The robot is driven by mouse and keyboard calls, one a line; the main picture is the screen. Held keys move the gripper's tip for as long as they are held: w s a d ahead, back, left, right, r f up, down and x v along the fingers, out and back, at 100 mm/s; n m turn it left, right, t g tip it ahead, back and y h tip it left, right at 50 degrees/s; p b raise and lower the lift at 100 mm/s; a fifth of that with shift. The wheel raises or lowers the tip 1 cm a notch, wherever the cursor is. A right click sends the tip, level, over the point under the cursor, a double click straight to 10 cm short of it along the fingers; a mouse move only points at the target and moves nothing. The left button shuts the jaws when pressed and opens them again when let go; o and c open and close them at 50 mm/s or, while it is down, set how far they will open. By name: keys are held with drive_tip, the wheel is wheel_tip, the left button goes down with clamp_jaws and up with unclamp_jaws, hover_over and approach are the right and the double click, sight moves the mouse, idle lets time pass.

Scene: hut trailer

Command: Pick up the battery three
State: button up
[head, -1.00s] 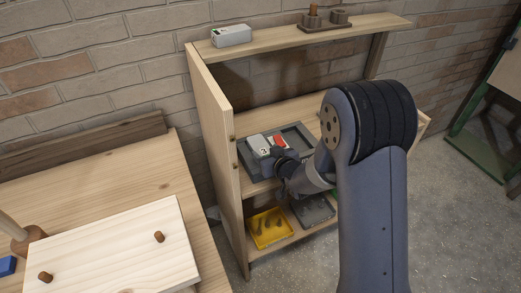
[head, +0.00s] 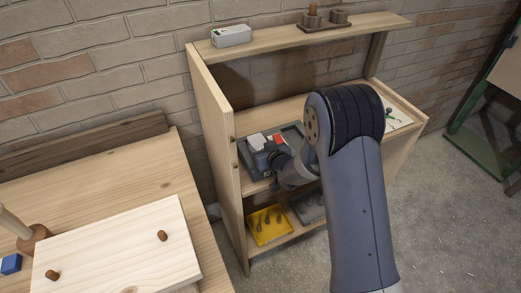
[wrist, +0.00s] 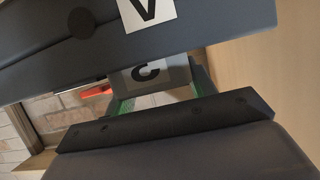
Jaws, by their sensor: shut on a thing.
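My gripper (head: 268,161) is at the dark tray (head: 297,128) on the middle shelf.
A white box (head: 231,36) and a brown holder (head: 327,24) stand on the top shelf. A yellow tray (head: 267,226) and a grey tray (head: 308,208) lie on the lower shelf. The cabinet's left side panel (head: 215,145) is close to my gripper. A wooden table (head: 120,190) stands left.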

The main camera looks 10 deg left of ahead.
drive_tip(key=shift+c, duration=1.2)
drive_tip(key=shift+r, duration=0.15)
